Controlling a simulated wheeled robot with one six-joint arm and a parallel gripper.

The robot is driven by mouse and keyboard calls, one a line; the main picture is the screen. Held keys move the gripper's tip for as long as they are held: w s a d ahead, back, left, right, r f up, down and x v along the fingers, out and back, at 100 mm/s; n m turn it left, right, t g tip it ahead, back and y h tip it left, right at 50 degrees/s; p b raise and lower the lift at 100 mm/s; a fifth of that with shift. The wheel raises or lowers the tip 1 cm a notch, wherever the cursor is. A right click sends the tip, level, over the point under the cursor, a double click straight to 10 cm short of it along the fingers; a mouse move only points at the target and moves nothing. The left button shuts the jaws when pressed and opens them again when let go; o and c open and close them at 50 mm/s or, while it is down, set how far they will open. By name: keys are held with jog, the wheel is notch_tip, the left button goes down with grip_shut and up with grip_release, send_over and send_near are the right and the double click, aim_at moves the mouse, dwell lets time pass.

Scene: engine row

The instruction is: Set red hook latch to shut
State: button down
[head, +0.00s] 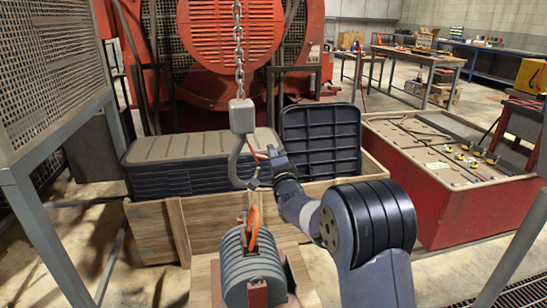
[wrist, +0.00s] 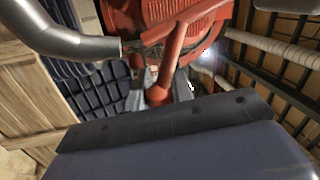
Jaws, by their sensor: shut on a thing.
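A grey hook (head: 236,165) hangs from a grey block (head: 242,116) on a chain (head: 239,50). Its red latch (head: 255,151) runs from the hook's upper part down to the right toward my gripper (head: 263,168). In the wrist view the red latch (wrist: 182,45) slants down between the jaws of my gripper (wrist: 160,95), which is shut on its lower end. The grey curved hook (wrist: 70,38) ends close beside the latch there. I cannot tell whether the latch touches the hook's tip; my gripper hides that part in the head view.
A grey ribbed part with an orange loop (head: 253,265) stands below the hook. Behind is a wooden crate (head: 215,215) with black trays (head: 320,140). A red-sided bench (head: 470,215) is at right, a mesh guard (head: 50,70) at left.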

jog(key=shift+f, duration=0.1)
jog(key=c, duration=1.3)
grip_release()
jog(key=shift+o, duration=0.2)
jog(key=v, duration=1)
jog(key=shift+s, duration=0.4)
jog(key=shift+w, duration=0.1)
jog(key=x, duration=1)
jog(key=shift+w, duration=0.3)
jog(key=shift+s, duration=0.15)
